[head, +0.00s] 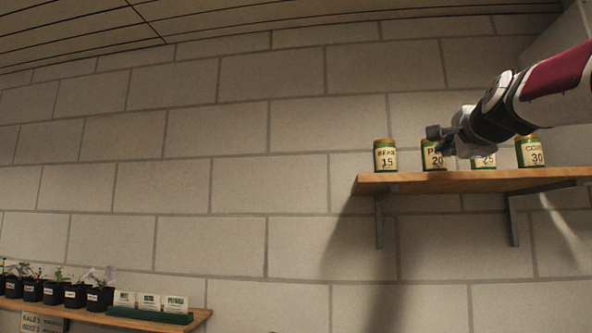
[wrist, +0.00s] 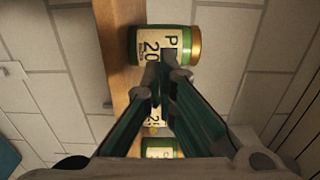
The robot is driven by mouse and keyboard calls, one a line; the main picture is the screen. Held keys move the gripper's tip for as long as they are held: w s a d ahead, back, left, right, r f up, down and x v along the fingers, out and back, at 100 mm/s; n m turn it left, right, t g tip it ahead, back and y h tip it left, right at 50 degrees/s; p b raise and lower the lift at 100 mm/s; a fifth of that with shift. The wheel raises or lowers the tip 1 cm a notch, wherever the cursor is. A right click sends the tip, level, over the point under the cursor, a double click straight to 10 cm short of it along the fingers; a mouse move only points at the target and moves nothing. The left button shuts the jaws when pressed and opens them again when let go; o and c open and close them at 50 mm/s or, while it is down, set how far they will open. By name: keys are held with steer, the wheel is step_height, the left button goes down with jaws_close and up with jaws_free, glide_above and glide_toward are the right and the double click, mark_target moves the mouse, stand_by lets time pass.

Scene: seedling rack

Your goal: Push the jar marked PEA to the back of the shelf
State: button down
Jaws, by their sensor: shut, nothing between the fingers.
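The jar marked P, with 20 below and the rest of the word covered (head: 428,159), stands upright on the wooden wall shelf (head: 400,181), second from the left. It has a green body, a cream label and a tan lid. It also shows in the wrist view (wrist: 143,42), at the top. My gripper (head: 440,141) is shut and empty, in front of this jar, and hides part of its label. In the wrist view its fingertips (wrist: 174,76) overlap the jar's lower edge. I cannot tell whether they touch it.
A jar marked 15 (head: 385,158) stands to the left. A jar marked 25 (head: 484,161), partly hidden by my arm, and a jar marked 30 (head: 530,154) stand to the right. A lower shelf (head: 200,317) holds potted seedlings (head: 75,294).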

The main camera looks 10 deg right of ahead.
mark_target(433, 161)
steer(key=shift+p+x, duration=0.3)
steer(key=shift+x, duration=1.55)
steer(key=p+x, duration=0.1)
steer(key=x, duration=0.6)
steer(key=shift+w, duration=0.3)
steer(key=shift+s, duration=0.1)
